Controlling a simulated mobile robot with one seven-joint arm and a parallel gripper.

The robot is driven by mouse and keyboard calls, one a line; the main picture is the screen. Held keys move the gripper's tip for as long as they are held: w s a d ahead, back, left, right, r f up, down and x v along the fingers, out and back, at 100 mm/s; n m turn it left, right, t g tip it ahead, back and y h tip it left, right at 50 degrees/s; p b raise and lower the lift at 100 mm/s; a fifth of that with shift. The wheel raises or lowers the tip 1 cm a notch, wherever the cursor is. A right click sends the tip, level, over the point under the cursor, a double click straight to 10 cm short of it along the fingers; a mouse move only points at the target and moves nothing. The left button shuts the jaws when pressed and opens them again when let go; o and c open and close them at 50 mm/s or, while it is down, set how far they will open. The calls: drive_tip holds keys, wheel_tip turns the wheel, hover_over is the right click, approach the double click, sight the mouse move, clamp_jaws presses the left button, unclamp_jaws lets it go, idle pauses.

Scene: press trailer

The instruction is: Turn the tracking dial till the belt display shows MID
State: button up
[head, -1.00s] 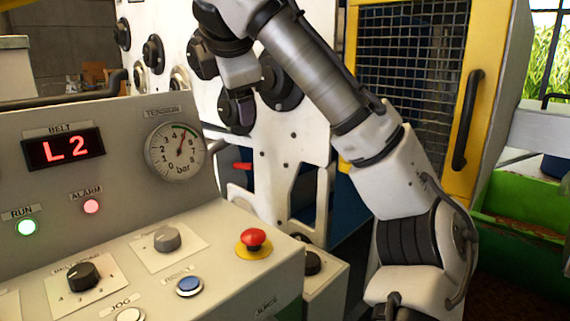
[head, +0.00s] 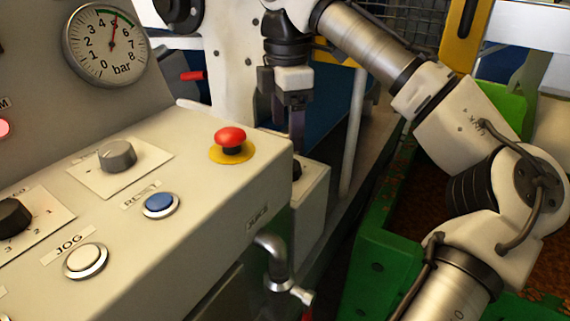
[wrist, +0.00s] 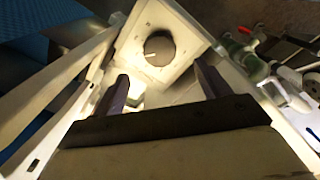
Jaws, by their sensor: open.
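A dark round dial with a pale pointer line (wrist: 158,48) sits on a light square plate in the wrist view. In the head view a dark knob (head: 297,171) shows partly on the low side box, behind the console's right end. I read no label on it, so I cannot confirm it is the tracking dial. My gripper (head: 297,148) points down over this box. In the wrist view my two fingers (wrist: 161,74) are apart and empty, with the dial ahead between them; contact is not visible. The belt display is out of view now.
The console carries a red stop button (head: 231,141), a grey knob (head: 117,155), a blue button (head: 160,204), a white JOG button (head: 85,261) and a black numbered knob (head: 13,216). A pipe with a tap (head: 274,262) juts from its side. A green bin (head: 377,268) stands right.

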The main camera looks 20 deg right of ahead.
sight(297, 172)
wheel_tip(297, 172, down, 8)
drive_tip(key=shift+a+r+b, duration=0.1)
drive_tip(key=shift+b, duration=0.7)
drive_tip(key=shift+c, duration=0.2)
drive_tip(key=shift+r, duration=0.1)
drive_tip(key=c, duration=0.9)
